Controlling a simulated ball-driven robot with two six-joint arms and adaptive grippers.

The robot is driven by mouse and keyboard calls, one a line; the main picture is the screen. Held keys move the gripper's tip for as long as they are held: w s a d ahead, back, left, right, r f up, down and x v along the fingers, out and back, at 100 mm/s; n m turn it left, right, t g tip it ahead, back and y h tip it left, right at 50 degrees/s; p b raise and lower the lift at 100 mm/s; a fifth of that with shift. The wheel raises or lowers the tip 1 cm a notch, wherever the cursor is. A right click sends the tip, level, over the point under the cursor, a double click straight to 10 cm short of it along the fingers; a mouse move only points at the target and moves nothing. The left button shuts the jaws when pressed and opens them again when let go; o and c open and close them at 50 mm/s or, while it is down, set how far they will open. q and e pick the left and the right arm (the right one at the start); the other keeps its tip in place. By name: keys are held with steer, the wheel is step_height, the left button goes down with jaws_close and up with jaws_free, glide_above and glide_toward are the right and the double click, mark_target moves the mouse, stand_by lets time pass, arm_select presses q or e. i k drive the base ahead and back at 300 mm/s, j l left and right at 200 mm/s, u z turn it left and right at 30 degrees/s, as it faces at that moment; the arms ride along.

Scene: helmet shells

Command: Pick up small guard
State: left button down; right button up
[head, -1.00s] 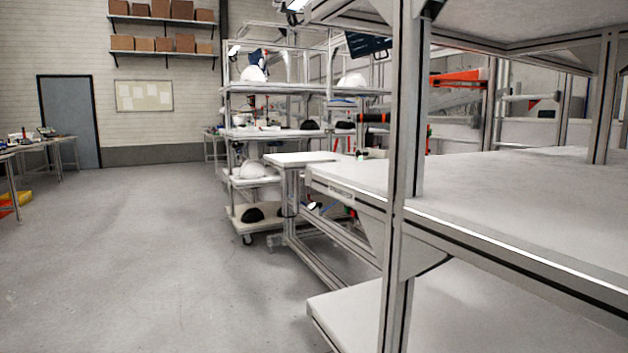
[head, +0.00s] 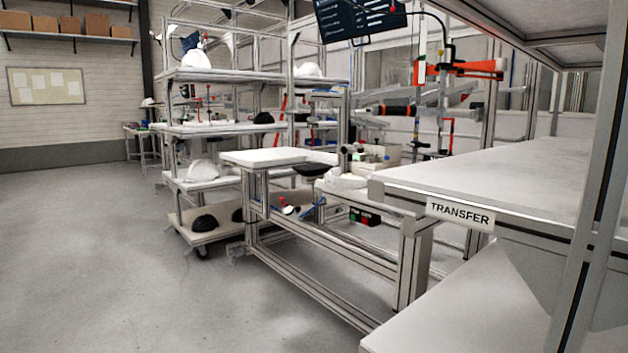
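I cannot tell which thing is the small guard; nothing in the head view is clearly one. Dark rounded pieces lie on the rolling rack: one on its bottom shelf (head: 205,223) and one on a middle shelf (head: 263,118). White helmet shells sit on the top shelf (head: 197,59) and lower down (head: 202,170). A flat dark item (head: 310,169) lies near the white workbench top (head: 265,157), too small to identify. Neither of my grippers is in view.
A bare white table labelled TRANSFER (head: 460,185) fills the right, with an upright post (head: 585,240) in front. A screen (head: 360,18) hangs over the bench. Orange-ended equipment (head: 465,69) stands behind. Grey floor (head: 90,260) is free at left.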

mark_target(332, 179)
steer(key=i+j+z, duration=0.2)
steer(key=i+j, duration=0.95)
steer(key=i, duration=0.1)
